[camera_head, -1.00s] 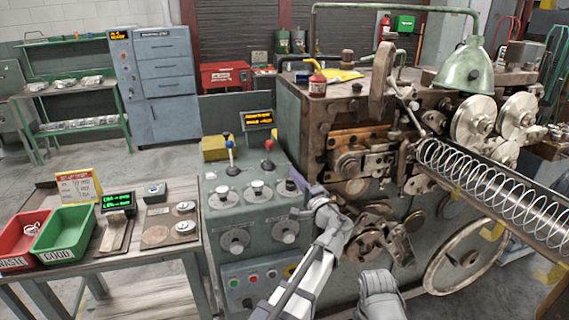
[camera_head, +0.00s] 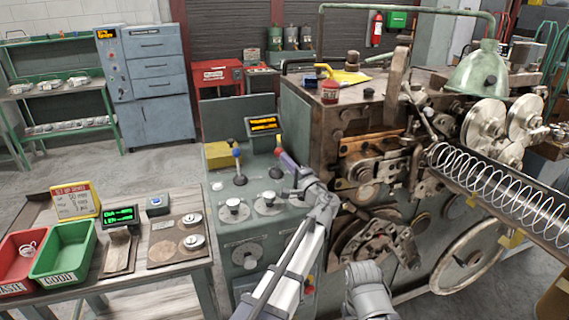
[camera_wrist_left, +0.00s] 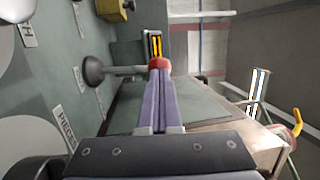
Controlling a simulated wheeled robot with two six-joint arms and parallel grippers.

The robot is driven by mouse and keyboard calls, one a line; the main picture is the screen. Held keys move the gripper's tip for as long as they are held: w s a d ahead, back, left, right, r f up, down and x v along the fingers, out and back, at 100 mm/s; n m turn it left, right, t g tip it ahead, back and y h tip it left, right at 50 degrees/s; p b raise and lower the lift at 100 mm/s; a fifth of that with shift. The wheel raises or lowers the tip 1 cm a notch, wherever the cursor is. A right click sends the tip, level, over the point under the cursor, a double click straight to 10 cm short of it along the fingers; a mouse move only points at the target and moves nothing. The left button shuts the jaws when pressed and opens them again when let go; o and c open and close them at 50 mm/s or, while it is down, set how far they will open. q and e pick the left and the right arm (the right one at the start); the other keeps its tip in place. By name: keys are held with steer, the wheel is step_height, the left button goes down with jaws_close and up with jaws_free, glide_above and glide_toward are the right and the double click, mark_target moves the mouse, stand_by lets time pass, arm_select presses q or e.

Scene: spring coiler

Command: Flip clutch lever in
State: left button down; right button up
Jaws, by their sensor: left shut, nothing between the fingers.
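Two levers stand on the grey-green control console (camera_head: 232,218). The nearer left one has a blue knob (camera_head: 236,153) and stands roughly upright. The right one has a red knob (camera_head: 278,151); which of them is the clutch lever I cannot read. My left gripper (camera_head: 284,160) is shut, its purple fingers pointing up at the red knob. In the left wrist view the red knob (camera_wrist_left: 159,64) sits right at the fingertips (camera_wrist_left: 160,76), with its shaft running left to a dark round boot (camera_wrist_left: 93,71). Whether the fingers touch the knob I cannot tell. My right gripper does not show.
The coiling machine (camera_head: 310,130) stands right of the console, with a long spring (camera_head: 500,190) in a trough. A lit display (camera_head: 262,124) stands behind the levers. A bench with a green bin (camera_head: 62,250) is at left.

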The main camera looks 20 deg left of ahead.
arm_select(q)
steer(key=w+a+r+m+g+h+p, duration=0.1)
steer(key=w+a+r+g+h+p, duration=0.2)
steer(key=w+p, duration=0.4)
steer(key=a+g+h+p, duration=0.1)
steer(key=g+p, duration=0.1)
steer(key=p, duration=0.7)
steer(key=shift+a+r+h, duration=0.15)
steer(key=shift+a+h, duration=0.25)
steer(key=shift+w, duration=0.1)
steer(key=shift+r, duration=0.1)
